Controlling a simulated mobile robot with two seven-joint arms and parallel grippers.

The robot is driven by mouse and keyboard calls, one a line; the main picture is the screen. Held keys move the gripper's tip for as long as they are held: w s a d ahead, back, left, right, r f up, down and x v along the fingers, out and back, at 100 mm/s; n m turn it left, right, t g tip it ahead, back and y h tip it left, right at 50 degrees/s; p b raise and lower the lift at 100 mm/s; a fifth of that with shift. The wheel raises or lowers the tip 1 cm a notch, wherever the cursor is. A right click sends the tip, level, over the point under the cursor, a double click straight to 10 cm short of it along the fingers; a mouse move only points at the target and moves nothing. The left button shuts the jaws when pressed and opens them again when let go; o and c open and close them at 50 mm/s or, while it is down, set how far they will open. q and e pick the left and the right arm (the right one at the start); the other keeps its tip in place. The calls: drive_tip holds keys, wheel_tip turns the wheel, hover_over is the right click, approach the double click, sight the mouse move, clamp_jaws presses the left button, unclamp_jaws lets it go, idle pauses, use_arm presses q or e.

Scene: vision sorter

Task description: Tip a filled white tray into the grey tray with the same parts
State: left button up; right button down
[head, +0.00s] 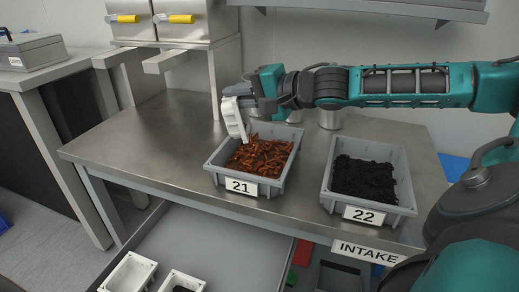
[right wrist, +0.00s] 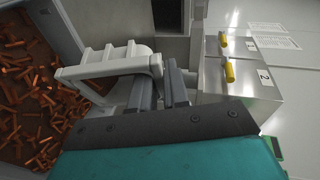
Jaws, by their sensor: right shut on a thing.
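My right gripper (head: 250,97) is shut on a white tray (head: 234,118) above the back left corner of grey tray 21 (head: 276,188). The white tray is tilted steeply on edge, and its inside is mostly hidden. In the right wrist view my fingers (right wrist: 165,88) grip the white tray (right wrist: 108,65) at its edge. Grey tray 21 holds many orange-brown parts (head: 262,157), which also show in the right wrist view (right wrist: 28,95). Grey tray 22 (head: 399,209), to its right, holds black parts (head: 363,179). My left gripper is not in view.
Both grey trays stand on a steel table (head: 150,150). Below its front edge, a white tray (head: 128,274) and another with dark contents (head: 167,284) stand lower down. A cabinet with yellow handles (head: 181,19) stands behind. The table's left part is clear.

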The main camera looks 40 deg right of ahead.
drive_tip(key=shift+s+d+t+b, duration=0.3)
drive_tip(key=shift+s+d+b, duration=0.05)
drive_tip(key=shift+b, duration=0.5)
drive_tip(key=shift+s+d+t+b, duration=0.2)
drive_tip(key=shift+s+t+b, duration=0.1)
drive_tip(key=shift+b, duration=0.75)
drive_tip(key=shift+d+m+b, duration=0.1)
drive_tip(key=shift+m+b, duration=0.2)
drive_tip(key=shift+y, duration=0.4)
drive_tip(key=shift+s+d+b, duration=0.1)
drive_tip(key=shift+b, duration=0.3)
drive_tip(key=shift+t, duration=0.3)
drive_tip(key=shift+s+d+r+b, duration=0.1)
drive_tip(key=shift+s+d+b, duration=0.05)
drive_tip(key=shift+b, duration=0.5)
